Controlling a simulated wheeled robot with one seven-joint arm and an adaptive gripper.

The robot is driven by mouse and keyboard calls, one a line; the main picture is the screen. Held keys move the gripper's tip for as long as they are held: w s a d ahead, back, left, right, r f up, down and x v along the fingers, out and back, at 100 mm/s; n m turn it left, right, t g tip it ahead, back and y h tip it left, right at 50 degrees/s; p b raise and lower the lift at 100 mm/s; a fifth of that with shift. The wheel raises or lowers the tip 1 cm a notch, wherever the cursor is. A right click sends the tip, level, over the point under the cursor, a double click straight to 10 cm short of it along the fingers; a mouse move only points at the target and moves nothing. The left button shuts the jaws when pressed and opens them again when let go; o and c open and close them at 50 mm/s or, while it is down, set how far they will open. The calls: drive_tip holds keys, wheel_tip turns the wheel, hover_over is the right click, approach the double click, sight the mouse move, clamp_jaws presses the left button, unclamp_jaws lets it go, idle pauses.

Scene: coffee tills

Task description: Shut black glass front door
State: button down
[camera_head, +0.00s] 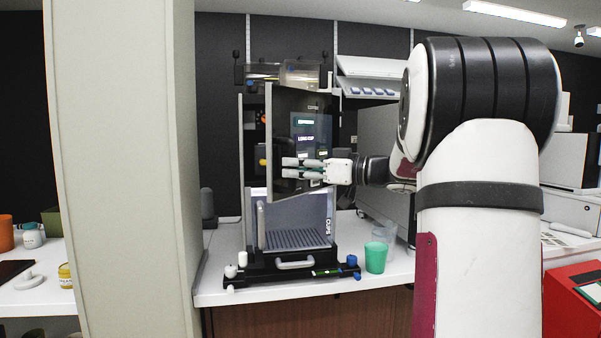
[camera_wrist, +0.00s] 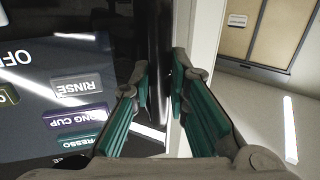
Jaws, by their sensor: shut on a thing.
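The black glass front door (camera_head: 291,115) of the coffee machine stands ajar, its left edge swung out from the body. Its lit button screen (camera_head: 311,135) faces the front. My gripper (camera_head: 284,168) reaches across the door from the right, with its fingertips near the door's free left edge. In the wrist view, the gripper (camera_wrist: 160,78) has its teal-padded fingers on either side of the edge of the door (camera_wrist: 122,45), shut on it. The RINSE, LONG CUP and ESPRESSO buttons show upside down there. The contact at the fingertips is partly hidden.
A pale pillar (camera_head: 115,165) stands close left of the machine. A drip tray (camera_head: 290,240) lies below the door. A green cup (camera_head: 376,257) and a clear cup (camera_head: 384,232) stand on the counter to the right. A grey cabinet (camera_head: 380,140) stands behind my arm.

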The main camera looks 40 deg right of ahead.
sight(279, 165)
drive_tip(key=shift+a, duration=0.15)
drive_tip(key=shift+w+d+b+x, duration=0.1)
drive_tip(key=shift+d+b+x, duration=0.1)
drive_tip(key=shift+b+x, duration=0.7)
drive_tip(key=shift+w+d+b+x, duration=0.1)
drive_tip(key=shift+d+b+x, duration=0.2)
drive_tip(key=shift+x, duration=1.1)
drive_tip(key=shift+w+d+b+x, duration=0.15)
drive_tip(key=shift+b+x, duration=0.55)
drive_tip(key=shift+x, duration=0.45)
drive_tip(key=shift+s, duration=0.1)
drive_tip(key=c, duration=1.5)
unclamp_jaws()
drive_tip(key=shift+o, duration=0.2)
drive_tip(key=v, duration=1.2)
